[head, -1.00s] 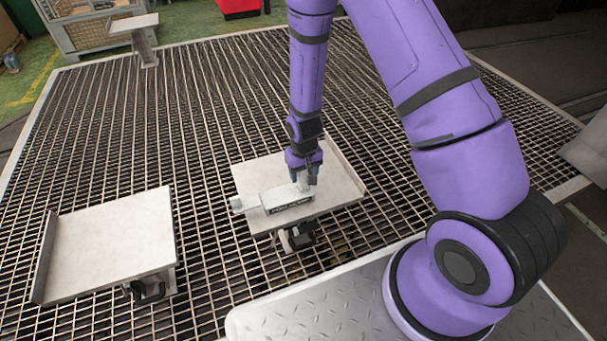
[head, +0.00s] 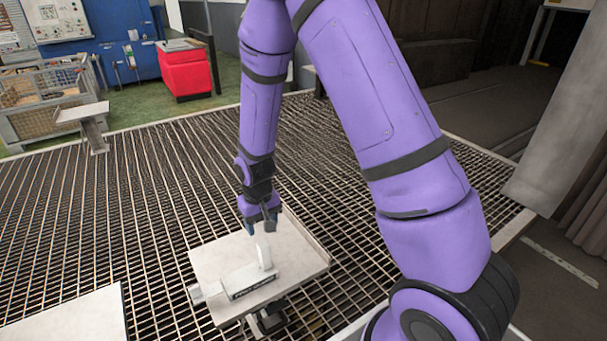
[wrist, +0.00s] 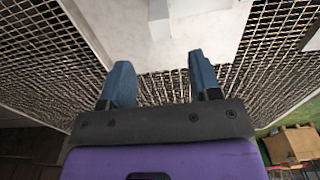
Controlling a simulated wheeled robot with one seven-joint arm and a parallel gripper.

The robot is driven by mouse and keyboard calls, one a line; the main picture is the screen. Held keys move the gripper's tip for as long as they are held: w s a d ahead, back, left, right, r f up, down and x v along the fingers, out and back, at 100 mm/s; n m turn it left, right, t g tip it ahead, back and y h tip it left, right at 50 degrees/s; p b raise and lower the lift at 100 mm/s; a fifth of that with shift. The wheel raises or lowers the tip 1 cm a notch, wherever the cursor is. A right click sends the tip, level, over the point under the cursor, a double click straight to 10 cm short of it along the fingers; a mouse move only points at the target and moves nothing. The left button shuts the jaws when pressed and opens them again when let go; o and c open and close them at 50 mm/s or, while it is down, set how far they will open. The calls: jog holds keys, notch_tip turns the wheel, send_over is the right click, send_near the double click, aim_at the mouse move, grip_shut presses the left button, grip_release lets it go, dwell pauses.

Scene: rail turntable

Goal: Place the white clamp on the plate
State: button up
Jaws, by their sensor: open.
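The white clamp (head: 236,283) lies on the plate (head: 306,262), a pale square plate on a stand over the grating. One end of the clamp rises upright and its side carries a dark label. My gripper (head: 262,228) is above the far part of the plate, just behind the clamp's raised end, and apart from it. In the wrist view my gripper (wrist: 165,82) has its two blue fingers spread with nothing between them. Part of the clamp (wrist: 159,22) shows there at the top, on the plate (wrist: 205,45), beyond the fingertips.
A second pale plate (head: 70,320) stands at the lower left. A small raised plate (head: 82,112) is at the far left, near a wire crate (head: 45,100). A red cabinet (head: 188,72) stands at the back. The grating (head: 130,200) between them is clear.

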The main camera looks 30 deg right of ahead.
jog(key=s+d+r+t, duration=0.1)
jog(key=s+d+r, duration=0.15)
jog(key=r, duration=0.85)
jog(key=s+d+r+t, duration=0.1)
jog(key=s+r, duration=0.3)
jog(key=r, duration=0.8)
jog(key=s+d+r+t, duration=0.1)
jog(key=s+r, duration=0.5)
jog(key=s, duration=0.3)
jog(key=s+d+r+t, duration=0.2)
jog(key=s+r, duration=0.5)
jog(key=s, duration=0.2)
jog(key=shift+s+d, duration=0.15)
jog(key=shift+d, duration=0.05)
